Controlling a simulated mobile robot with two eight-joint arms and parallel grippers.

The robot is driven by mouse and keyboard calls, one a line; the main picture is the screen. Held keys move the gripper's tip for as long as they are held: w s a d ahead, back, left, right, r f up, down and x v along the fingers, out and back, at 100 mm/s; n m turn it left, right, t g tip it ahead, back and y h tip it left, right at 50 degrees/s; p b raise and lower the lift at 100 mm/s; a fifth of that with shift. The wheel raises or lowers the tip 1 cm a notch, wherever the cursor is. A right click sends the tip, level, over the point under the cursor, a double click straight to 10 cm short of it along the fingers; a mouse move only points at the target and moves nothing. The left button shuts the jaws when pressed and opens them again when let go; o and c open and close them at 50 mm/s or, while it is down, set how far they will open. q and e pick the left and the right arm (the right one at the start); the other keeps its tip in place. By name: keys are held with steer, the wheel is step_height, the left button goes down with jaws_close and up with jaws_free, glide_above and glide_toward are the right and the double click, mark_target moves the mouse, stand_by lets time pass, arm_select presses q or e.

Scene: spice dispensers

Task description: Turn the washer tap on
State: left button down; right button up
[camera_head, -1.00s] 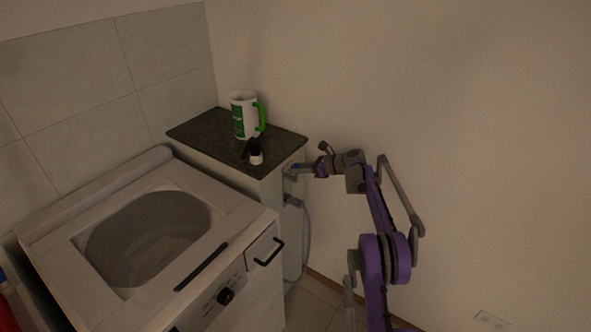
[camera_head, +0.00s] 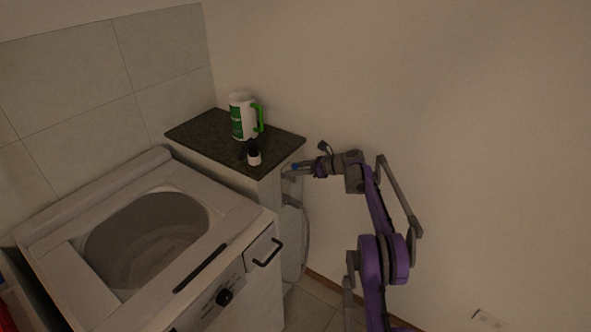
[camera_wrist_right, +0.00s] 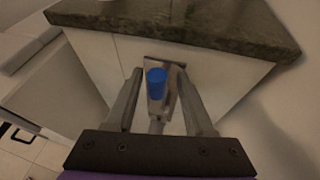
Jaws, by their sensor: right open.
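The washer tap shows as a blue handle (camera_wrist_right: 156,84) on a grey metal body, fixed to the white cabinet side under the dark counter, in the right wrist view. In the head view the blue handle (camera_head: 295,167) is small at the cabinet's right side. My right gripper (camera_wrist_right: 158,82) is open, with one finger on each side of the blue handle. I cannot tell whether either finger touches it. The right arm reaches in from the right in the head view. The washer (camera_head: 240,222) with its open tub stands at lower left. My left gripper is not in view.
The dark stone counter (camera_head: 205,136) overhangs just above the tap. On it stand a white and green mug (camera_head: 240,118) and a small black and white bottle (camera_head: 254,158). A grey hose (camera_head: 307,235) hangs below the tap. The bare wall is at right.

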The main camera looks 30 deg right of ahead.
steer(key=v, duration=1)
steer(key=shift+s+d+b, duration=0.2)
steer(key=shift+s+b, duration=0.15)
steer(key=shift+b, duration=0.05)
steer(key=shift+r, duration=0.15)
steer(key=s+a+r+n+g+h+p, duration=0.1)
steer(key=s+a+r+n, duration=0.15)
steer(key=a, duration=0.45)
steer(key=s+a+r+n+g, duration=0.1)
steer(key=a+n+g, duration=0.1)
steer(key=a+n, duration=0.35)
steer(key=s+a+r+n+g+h+p, duration=0.1)
steer(key=s+a, duration=0.1)
steer(key=a, duration=0.7)
steer(key=s+a+n+g+h+p, duration=0.1)
steer(key=s+a+n+g+h, duration=0.1)
steer(key=s+a+n, duration=0.85)
steer(key=s+a+f+n+h, duration=0.1)
steer(key=s+f+n, duration=0.1)
steer(key=s, duration=0.5)
steer(key=s+a+f+n+h+p, duration=0.1)
steer(key=s+a+f+n, duration=0.1)
steer(key=s+n, duration=0.2)
steer(key=s+a+f+n+h, duration=0.1)
steer(key=s+n, duration=0.3)
steer(key=s, duration=0.6)
steer(key=shift+a+f+h+p, duration=0.35)
steer(key=shift+f+h+p, duration=0.05)
